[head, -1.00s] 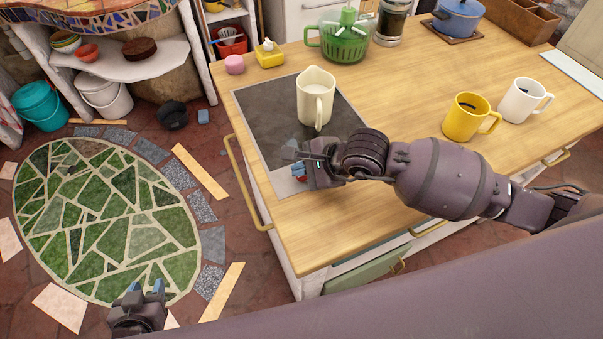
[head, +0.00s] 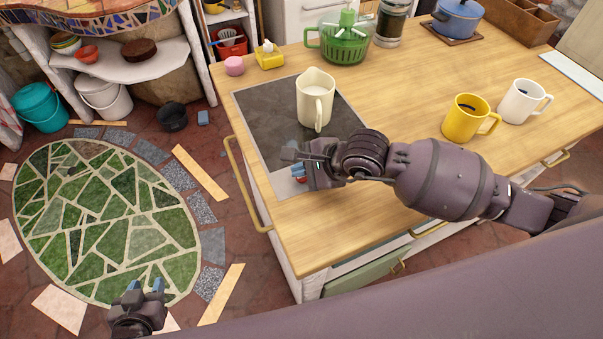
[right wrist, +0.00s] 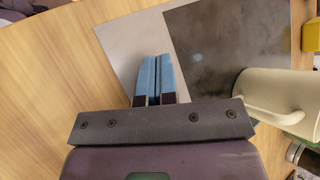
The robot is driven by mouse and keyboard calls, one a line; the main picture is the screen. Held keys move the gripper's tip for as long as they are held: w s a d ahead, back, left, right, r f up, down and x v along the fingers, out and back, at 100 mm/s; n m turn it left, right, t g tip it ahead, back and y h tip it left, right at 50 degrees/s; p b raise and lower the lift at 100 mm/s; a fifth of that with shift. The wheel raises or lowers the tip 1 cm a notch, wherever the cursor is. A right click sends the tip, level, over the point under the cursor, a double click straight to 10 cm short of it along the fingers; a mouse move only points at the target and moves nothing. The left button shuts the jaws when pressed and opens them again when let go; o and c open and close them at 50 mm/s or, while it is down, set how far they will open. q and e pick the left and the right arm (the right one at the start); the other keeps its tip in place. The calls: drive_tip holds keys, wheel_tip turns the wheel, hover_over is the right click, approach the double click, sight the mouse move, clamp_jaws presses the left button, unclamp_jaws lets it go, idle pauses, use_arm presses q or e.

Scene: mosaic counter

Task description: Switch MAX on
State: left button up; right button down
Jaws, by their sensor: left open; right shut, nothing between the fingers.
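A hob (head: 268,120) with a dark glass top and a pale strip along its front end lies on the wooden counter. The pale strip also shows in the right wrist view (right wrist: 126,50). A cream jug (head: 314,97) stands upright on the dark glass. My right gripper (head: 298,172) is shut and empty over the pale strip; its blue fingertips (right wrist: 157,60) are together. No MAX label is readable; my gripper covers part of the strip. My left gripper (head: 145,287) is open and empty, above the floor, away from the counter.
A yellow mug (head: 463,118) and a white mug (head: 519,103) stand on the counter at the right. A green-based container (head: 345,45), a yellow box (head: 269,58) and a pink item (head: 234,65) stand beyond the hob. A brass rail (head: 243,185) runs along the counter's left side.

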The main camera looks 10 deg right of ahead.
sight(302, 179)
drive_tip(key=shift+r, duration=0.4)
wheel_tip(302, 179, up, 6)
drive_tip(key=p, duration=0.3)
drive_tip(key=shift+p, duration=0.3)
idle(0.6)
